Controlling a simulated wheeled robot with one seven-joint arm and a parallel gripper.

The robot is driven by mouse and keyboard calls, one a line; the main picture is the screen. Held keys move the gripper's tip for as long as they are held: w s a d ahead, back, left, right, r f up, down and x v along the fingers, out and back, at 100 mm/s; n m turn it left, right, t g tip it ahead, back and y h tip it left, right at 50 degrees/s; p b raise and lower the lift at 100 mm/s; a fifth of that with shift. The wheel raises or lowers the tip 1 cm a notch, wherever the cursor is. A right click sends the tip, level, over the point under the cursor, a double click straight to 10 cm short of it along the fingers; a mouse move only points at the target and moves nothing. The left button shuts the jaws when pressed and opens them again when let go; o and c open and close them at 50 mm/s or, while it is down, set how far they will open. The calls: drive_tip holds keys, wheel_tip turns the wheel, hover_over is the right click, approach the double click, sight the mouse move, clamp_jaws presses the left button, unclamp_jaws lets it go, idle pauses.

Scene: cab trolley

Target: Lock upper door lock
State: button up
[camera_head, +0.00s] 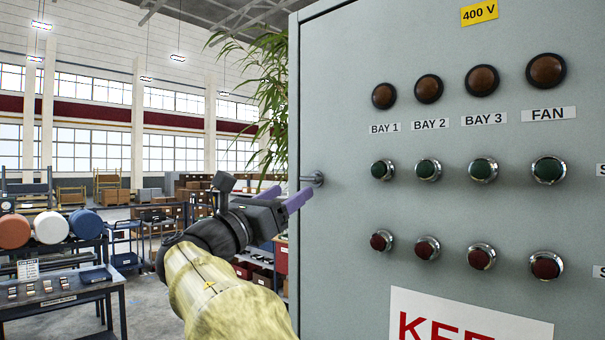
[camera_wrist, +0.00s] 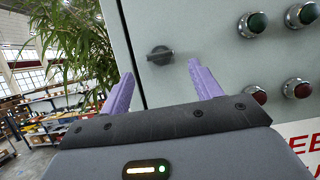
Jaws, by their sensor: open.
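The upper door lock (camera_head: 313,179) is a small dark knob at the left edge of the grey cabinet door (camera_head: 340,120). In the wrist view the lock (camera_wrist: 160,55) is a dark round knob with a grip bar lying roughly level. My gripper (camera_head: 284,195) has purple fingers and is just left of the lock in the head view. In the wrist view my gripper (camera_wrist: 158,78) is open and empty, with the lock showing beyond and between the fingertips. I see no contact with the lock. The far side of the knob is hidden.
Green buttons (camera_head: 483,170), red buttons (camera_head: 481,257) and brown lamps (camera_head: 481,80) sit on the door right of the lock. A plant (camera_head: 264,85) stands behind the cabinet's left edge. A bench (camera_head: 65,296) stands at the lower left.

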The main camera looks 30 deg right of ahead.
sight(311, 179)
drive_tip(key=p+x, duration=0.2)
drive_tip(key=x, duration=0.3)
drive_tip(key=shift+d+r, duration=0.1)
drive_tip(key=shift+d, duration=0.1)
drive_tip(key=shift+w, duration=0.1)
drive_tip(key=c, duration=1)
